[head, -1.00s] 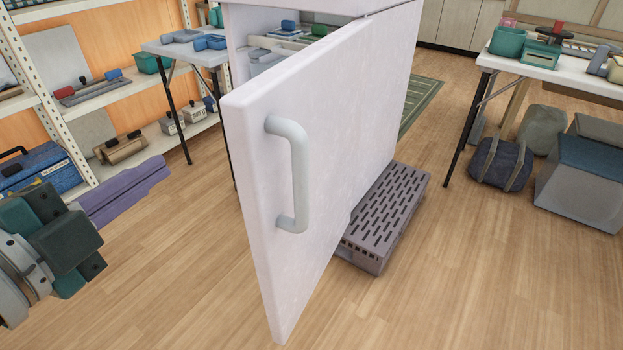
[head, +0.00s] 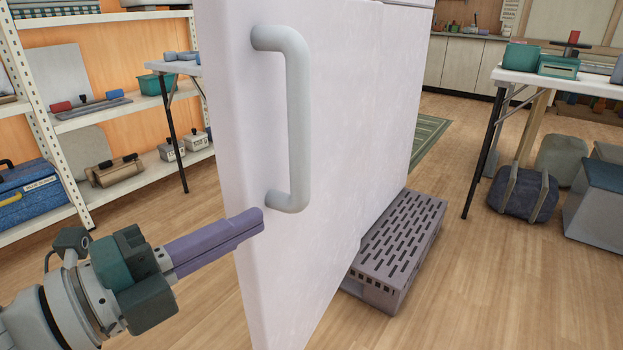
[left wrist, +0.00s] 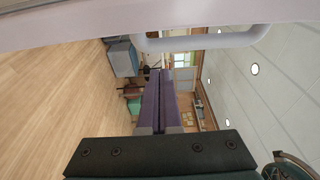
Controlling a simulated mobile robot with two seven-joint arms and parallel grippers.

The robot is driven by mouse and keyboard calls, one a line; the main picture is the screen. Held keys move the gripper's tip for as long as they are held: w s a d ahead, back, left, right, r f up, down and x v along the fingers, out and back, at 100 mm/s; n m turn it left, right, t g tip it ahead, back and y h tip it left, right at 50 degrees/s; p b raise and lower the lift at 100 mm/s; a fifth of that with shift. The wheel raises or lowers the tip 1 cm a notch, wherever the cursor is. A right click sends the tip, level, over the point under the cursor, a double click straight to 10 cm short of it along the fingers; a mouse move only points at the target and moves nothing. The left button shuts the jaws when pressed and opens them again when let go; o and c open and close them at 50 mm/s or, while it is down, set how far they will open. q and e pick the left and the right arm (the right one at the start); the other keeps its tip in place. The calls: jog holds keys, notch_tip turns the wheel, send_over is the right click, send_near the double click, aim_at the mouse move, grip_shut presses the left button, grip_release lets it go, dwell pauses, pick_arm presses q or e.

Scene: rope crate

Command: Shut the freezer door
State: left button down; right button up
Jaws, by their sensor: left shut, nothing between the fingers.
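The pale freezer door (head: 340,130) stands swung open towards me in the head view. Its light grey handle (head: 298,120) is upright near the door's free left edge. My left gripper (head: 255,220) comes in from the lower left. Its purple fingers are shut and empty, with the tips overlapping the door face just below and left of the handle's lower end. I cannot tell whether they touch the door. In the left wrist view the shut fingers (left wrist: 157,75) point towards the room, with the handle (left wrist: 200,41) and door edge (left wrist: 120,16) beyond at the top. My right gripper is not in view.
A purple-grey slotted crate (head: 400,240) sits on the floor beside the door's right side. White shelving (head: 45,120) with boxes and tools stands at the left. A table (head: 540,78) and bags stand at the right. The floor between crate and table is clear.

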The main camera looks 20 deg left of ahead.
aim_at(243, 203)
pick_arm(q)
jog(key=w, duration=0.1)
jog(key=w+b, duration=0.1)
jog(key=w, duration=0.2)
jog(key=shift+w+a+f, duration=0.1)
jog(key=shift+w+a, duration=0.2)
jog(key=shift+a, duration=0.4)
jog(key=shift+w, duration=0.1)
jog(key=shift+a+b, duration=0.15)
jog(key=shift+b, duration=0.15)
